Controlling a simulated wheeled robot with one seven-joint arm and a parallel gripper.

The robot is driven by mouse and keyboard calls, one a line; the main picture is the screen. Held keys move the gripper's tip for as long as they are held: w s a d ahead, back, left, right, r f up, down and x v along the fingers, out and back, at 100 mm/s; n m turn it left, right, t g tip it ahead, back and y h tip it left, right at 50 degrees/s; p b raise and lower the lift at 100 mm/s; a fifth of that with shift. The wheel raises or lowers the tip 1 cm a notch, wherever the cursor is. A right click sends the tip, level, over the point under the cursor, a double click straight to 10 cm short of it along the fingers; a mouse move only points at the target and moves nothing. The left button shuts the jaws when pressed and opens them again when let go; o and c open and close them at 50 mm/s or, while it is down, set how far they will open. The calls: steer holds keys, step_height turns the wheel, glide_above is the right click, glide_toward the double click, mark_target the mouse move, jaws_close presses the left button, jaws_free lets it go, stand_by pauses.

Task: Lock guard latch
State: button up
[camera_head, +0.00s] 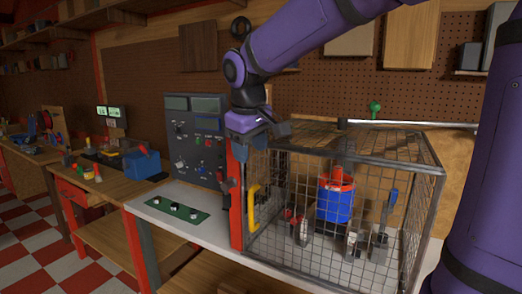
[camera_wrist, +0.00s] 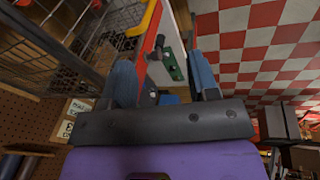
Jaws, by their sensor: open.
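The guard is a wire mesh cage (camera_head: 340,215) on the bench, with a red post (camera_head: 236,205) at its left front and a yellow handle (camera_head: 254,207) beside it. A small dark latch part (camera_head: 226,186) appears on the outer side of the red post. In the wrist view, a dark part (camera_wrist: 158,47) shows by the red post, between my fingers and beyond them. My gripper (camera_head: 248,138) is near the top of the post, at the cage's upper left corner. In the wrist view my gripper (camera_wrist: 162,80) is open, its blue fingers apart and nothing held.
Inside the cage is a blue and red rotor unit (camera_head: 336,198) with several small fixtures. A grey control panel (camera_head: 195,140) stands behind, left of the post. A green button strip (camera_head: 178,208) lies on the bench. A blue bin (camera_head: 141,165) is farther left.

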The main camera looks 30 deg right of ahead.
steer(key=shift+s+d+r, duration=0.1)
steer(key=shift+s+d, duration=0.05)
steer(key=shift+s, duration=0.45)
steer(key=shift+s+d+r, duration=0.1)
steer(key=shift+s, duration=0.45)
steer(key=s+d+f+m+t, duration=0.1)
steer(key=s+d+m, duration=0.1)
steer(key=s, duration=0.8)
steer(key=s+d+f+m+t+y, duration=0.1)
steer(key=s+d+f+m, duration=0.1)
steer(key=s, duration=0.9)
steer(key=shift+m+t, duration=0.3)
steer(key=shift+t, duration=0.1)
steer(key=shift+s+d, duration=0.1)
stand_by(0.5)
